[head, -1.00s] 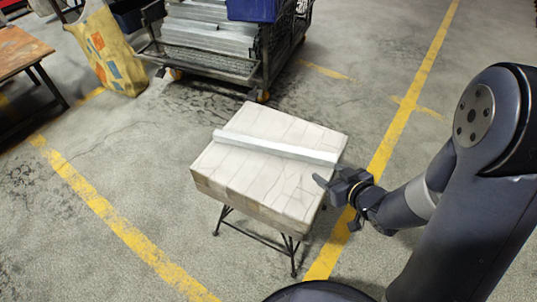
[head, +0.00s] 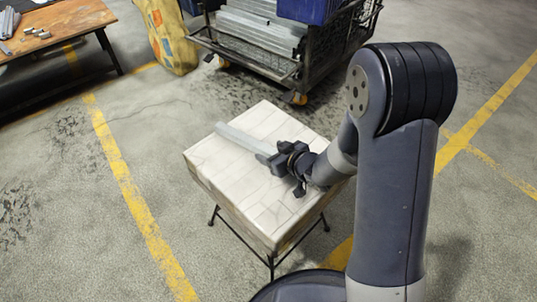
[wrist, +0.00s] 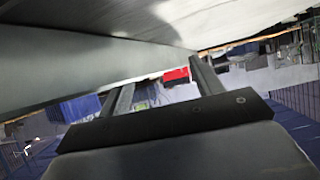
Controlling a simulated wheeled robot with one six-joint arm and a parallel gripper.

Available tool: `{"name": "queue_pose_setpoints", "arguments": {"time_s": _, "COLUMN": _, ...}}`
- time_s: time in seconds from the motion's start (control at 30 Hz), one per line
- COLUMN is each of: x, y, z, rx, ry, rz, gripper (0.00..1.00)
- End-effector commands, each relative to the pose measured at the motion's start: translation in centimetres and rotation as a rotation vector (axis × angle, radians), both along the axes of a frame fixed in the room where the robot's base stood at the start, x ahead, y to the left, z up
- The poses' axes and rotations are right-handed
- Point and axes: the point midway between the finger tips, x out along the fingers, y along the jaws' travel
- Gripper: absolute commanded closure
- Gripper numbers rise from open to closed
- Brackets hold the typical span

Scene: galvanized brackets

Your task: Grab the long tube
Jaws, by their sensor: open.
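The long tube (head: 238,138) is a pale grey, square-sided metal length lying on the white tiled top of a small stand (head: 240,185). Its left part shows in the head view; its right part is hidden behind my gripper and arm. My gripper (head: 270,160) is open at the tube, low over the stand. In the wrist view the tube (wrist: 70,70) is a broad grey band running across, just past the fingertips. The two fingers of my gripper (wrist: 160,85) stand apart. I cannot tell whether the tube lies between them.
A wire cart (head: 290,60) with grey metal lengths and blue bins stands behind the stand. A wooden table (head: 50,30) with small parts is at upper left, with a patterned yellow bag (head: 172,40) beside it. The floor left of the stand is clear.

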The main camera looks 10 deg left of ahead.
Motion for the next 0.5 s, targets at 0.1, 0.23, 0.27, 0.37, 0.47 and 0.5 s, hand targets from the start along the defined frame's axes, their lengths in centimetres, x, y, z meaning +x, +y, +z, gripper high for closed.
{"name": "queue_pose_setpoints", "arguments": {"time_s": 0.1, "x": 0.5, "y": 0.53, "z": -0.43, "rx": 0.0, "ry": 0.0, "rz": -0.001, "gripper": 0.37}}
{"name": "queue_pose_setpoints", "arguments": {"time_s": 0.23, "x": 0.55, "y": 0.57, "z": -0.37, "rx": 0.0, "ry": 0.0, "rz": -0.001, "gripper": 0.37}}
{"name": "queue_pose_setpoints", "arguments": {"time_s": 0.27, "x": 0.54, "y": 0.56, "z": -0.37, "rx": 0.0, "ry": 0.0, "rz": -0.001, "gripper": 0.37}}
{"name": "queue_pose_setpoints", "arguments": {"time_s": 0.37, "x": 0.53, "y": 0.56, "z": -0.36, "rx": 0.0, "ry": 0.0, "rz": -0.001, "gripper": 0.41}}
{"name": "queue_pose_setpoints", "arguments": {"time_s": 0.47, "x": 0.53, "y": 0.56, "z": -0.36, "rx": 0.0, "ry": 0.0, "rz": -0.001, "gripper": 0.49}}
{"name": "queue_pose_setpoints", "arguments": {"time_s": 0.5, "x": 0.53, "y": 0.55, "z": -0.36, "rx": 0.0, "ry": 0.0, "rz": -0.001, "gripper": 0.52}}
